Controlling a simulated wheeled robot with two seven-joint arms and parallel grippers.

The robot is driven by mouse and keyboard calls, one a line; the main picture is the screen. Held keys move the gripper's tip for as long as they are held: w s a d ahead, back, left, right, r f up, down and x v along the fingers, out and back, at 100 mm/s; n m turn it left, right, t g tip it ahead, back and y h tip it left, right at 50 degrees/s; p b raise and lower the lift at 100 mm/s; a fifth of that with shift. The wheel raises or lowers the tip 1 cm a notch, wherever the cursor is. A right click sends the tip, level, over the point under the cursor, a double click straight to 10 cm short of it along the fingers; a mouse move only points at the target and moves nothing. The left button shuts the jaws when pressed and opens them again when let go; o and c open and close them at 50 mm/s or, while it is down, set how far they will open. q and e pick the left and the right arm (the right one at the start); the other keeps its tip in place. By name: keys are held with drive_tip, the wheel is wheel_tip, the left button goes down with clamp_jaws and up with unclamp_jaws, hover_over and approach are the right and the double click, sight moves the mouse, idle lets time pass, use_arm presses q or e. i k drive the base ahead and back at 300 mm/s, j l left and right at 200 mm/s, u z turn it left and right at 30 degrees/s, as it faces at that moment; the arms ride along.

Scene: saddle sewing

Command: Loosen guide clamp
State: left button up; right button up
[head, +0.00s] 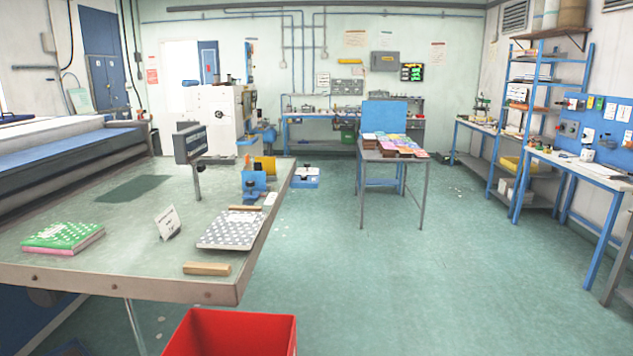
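No part is plainly recognisable as the guide clamp at this distance. A small blue fixture (254,184) with a dark knob-like part stands near the right edge of the grey-green worktable (110,255). A yellow piece (265,165) is just behind it. A white machine (217,118) with dark knobs stands beyond the table's far end; its small parts are too small to tell. Neither of my grippers is in view.
On the table are a green dotted book (62,237), a white card (168,223), a grey dotted booklet (232,229), a wooden block (207,268) and a dark screen (190,144). A red bin (232,332) stands at the near edge. The floor (400,270) to the right is clear.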

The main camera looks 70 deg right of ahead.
sight(249, 184)
drive_tip(key=z, duration=2.25)
drive_tip(key=i+l+z, duration=0.15)
drive_tip(key=l, duration=0.25)
drive_tip(key=i+l+z, duration=0.15)
drive_tip(key=l, duration=0.25)
drive_tip(key=i+l+z, duration=0.15)
drive_tip(key=l, duration=0.2)
drive_tip(key=i+l, duration=0.35)
drive_tip(key=i, duration=0.15)
drive_tip(key=i+l, duration=0.35)
drive_tip(key=i, duration=0.15)
drive_tip(key=i+j+u, duration=0.15)
drive_tip(key=i+u, duration=0.85)
drive_tip(key=i+l+u, duration=0.3)
drive_tip(key=i+u, duration=0.2)
drive_tip(key=i, duration=0.05)
